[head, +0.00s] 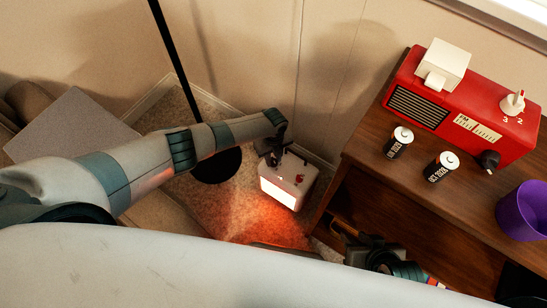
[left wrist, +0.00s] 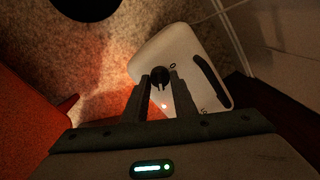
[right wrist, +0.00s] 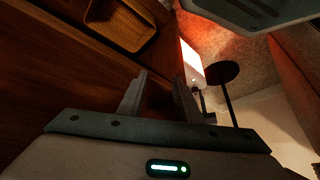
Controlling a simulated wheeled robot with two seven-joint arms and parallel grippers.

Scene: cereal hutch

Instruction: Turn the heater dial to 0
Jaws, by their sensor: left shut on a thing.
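The heater (head: 285,180) is a small white box on the carpet, its front glowing orange. Its top also shows in the left wrist view (left wrist: 150,50). The dial (left wrist: 160,76) is a dark round knob on that top, partly hidden by the fingers, with a small ring-like mark beside it. My left gripper (head: 281,152) reaches down over the heater, its fingertips shut on the dial (left wrist: 158,82). The dial's exact setting is hard to read. My right gripper (right wrist: 158,82) is open and empty beside the wooden furniture.
A black pole on a round base (head: 216,166) stands left of the heater.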

